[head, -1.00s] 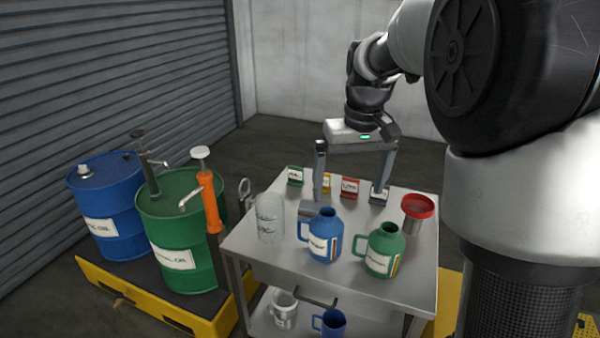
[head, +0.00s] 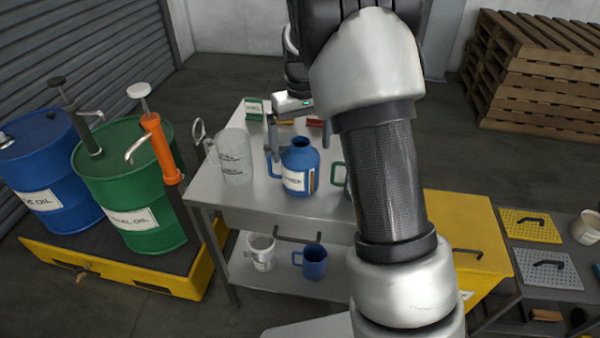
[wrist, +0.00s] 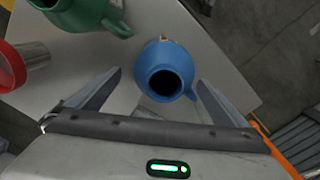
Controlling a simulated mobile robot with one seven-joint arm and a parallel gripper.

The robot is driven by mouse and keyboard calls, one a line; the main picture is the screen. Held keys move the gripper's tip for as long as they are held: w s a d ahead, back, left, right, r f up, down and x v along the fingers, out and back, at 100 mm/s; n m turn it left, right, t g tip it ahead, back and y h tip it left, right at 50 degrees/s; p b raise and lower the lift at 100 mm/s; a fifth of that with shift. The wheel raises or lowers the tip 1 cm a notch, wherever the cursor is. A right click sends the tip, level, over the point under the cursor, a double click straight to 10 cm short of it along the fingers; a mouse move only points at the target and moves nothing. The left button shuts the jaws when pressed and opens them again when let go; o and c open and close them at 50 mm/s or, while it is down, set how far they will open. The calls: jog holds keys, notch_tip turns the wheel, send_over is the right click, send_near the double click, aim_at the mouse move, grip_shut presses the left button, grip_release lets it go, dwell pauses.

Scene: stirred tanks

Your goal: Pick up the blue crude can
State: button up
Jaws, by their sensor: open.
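The blue can (head: 299,170) stands upright on the metal table, its label facing me and its handle on the left. In the wrist view the can (wrist: 170,55) is seen from above, with its dark open mouth ahead of the fingers and its handle at lower right, near the right finger. My gripper (wrist: 160,80) is open, with its fingers spread to either side of the can's outline and nothing held. I cannot tell the fingers' height relative to the can.
A clear beaker (head: 233,157) stands left of the can. A green can (wrist: 85,12) and a red-rimmed funnel (wrist: 12,65) are on the table in the wrist view. A blue mug (head: 313,262) and clear jug (head: 260,252) sit on the lower shelf. Drums (head: 125,190) stand left.

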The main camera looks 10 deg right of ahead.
aim_at(300, 169)
notch_tip(300, 169, down, 3)
jog(key=shift+r, duration=0.1)
jog(key=f, duration=0.1)
jog(key=f+b, duration=0.1)
jog(key=f, duration=0.1)
jog(key=f+b, duration=0.1)
jog(key=f, duration=0.1)
jog(key=shift+s+a+f, duration=0.15)
jog(key=shift+s+a, duration=0.05)
jog(key=shift+a, duration=0.05)
jog(key=c, duration=1.7)
jog(key=shift+r, duration=0.2)
jog(key=shift+c, duration=0.4)
